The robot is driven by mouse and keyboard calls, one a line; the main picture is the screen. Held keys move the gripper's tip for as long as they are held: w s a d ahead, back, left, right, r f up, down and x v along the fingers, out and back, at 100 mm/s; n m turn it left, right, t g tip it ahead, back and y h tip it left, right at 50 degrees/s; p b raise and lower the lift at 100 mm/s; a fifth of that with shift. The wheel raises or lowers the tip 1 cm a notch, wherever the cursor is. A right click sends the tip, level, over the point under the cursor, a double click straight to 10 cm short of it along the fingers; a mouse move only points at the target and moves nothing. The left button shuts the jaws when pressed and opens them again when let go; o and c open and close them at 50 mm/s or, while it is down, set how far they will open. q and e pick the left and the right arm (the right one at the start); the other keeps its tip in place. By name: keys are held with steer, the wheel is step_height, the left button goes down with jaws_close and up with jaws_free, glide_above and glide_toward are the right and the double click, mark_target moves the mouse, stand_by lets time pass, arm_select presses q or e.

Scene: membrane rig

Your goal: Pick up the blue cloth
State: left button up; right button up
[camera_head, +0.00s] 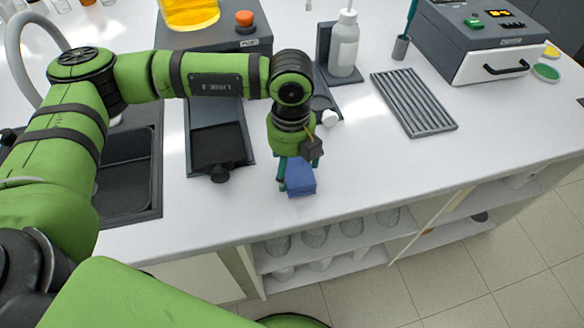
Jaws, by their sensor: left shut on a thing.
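The blue cloth (301,179) is a small folded blue block near the front edge of the white bench, left of the picture's middle right. My left gripper (297,178) comes down on it from above, at the end of the green arm. Its teal fingers are closed on the cloth, one showing at the cloth's left side. I cannot tell whether the cloth touches the bench. The far finger is mostly hidden. My right gripper is not in view.
A dark sink (128,178) lies left, beside a black tray device (217,145). A white bottle (344,45), a grey ribbed rack (413,101) and a grey machine (478,42) stand behind and right. The bench (385,165) is clear right of the cloth.

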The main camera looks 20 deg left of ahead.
arm_select(q)
steer(key=r, duration=0.1)
steer(key=b, duration=0.1)
steer(key=r, duration=0.1)
steer(key=shift+s+d+r, duration=0.25)
steer(key=shift+d+r, duration=0.1)
steer(key=shift+d, duration=0.05)
steer(key=s+d+r+b, duration=0.3)
steer(key=s+d+r, duration=0.4)
steer(key=d, duration=0.1)
steer(key=shift+s+f, duration=0.1)
